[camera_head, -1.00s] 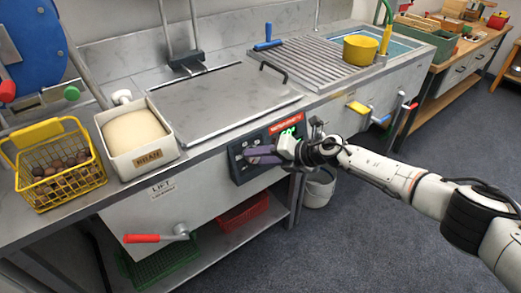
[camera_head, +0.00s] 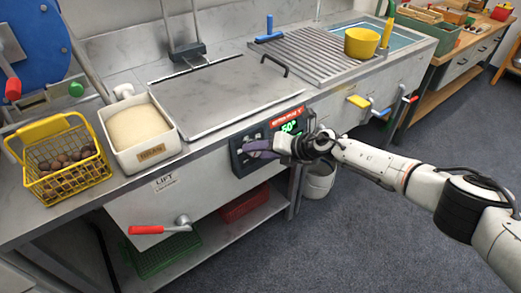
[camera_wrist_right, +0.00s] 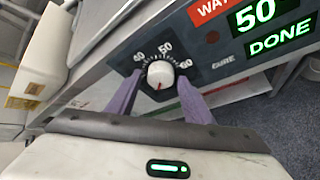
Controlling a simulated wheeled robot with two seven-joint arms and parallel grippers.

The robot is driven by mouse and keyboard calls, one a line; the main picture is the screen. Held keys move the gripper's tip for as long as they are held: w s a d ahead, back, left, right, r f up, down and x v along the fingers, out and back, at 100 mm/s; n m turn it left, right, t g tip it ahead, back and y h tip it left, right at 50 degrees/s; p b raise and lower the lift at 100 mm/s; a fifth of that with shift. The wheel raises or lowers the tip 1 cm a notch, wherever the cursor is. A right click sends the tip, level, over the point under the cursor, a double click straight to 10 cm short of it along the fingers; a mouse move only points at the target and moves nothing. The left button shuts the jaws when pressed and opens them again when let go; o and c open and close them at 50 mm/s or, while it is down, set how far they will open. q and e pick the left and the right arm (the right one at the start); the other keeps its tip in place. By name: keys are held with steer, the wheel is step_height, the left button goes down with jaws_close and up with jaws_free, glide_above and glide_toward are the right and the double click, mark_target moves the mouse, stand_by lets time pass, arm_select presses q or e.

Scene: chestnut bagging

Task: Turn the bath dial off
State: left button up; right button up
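The bath dial, a round white knob with a red mark (camera_wrist_right: 160,74), sits on the dark control panel (camera_wrist_right: 214,46) in the right wrist view. The scale around it reads 40, 50 and 60, and its red mark points down. My right gripper (camera_wrist_right: 158,80) is open, with one purple finger on each side of the knob. I cannot tell whether either finger touches it. In the head view, the right gripper (camera_head: 262,147) is at the front of the panel (camera_head: 238,157) and hides part of it. My left gripper is not in view.
A green display (camera_wrist_right: 262,28) reads 50 and DONE. A red-handled lift lever (camera_head: 147,230) is on the lower left front. A yellow wire basket of chestnuts (camera_head: 66,180) and a white bin (camera_head: 140,140) stand on the counter. A metal lid (camera_head: 215,95) lies behind the panel.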

steer(key=shift+d+r, duration=0.1)
steer(key=shift+r, duration=0.05)
steer(key=p+v, duration=0.4)
steer(key=v, duration=0.6)
stand_by(0.4)
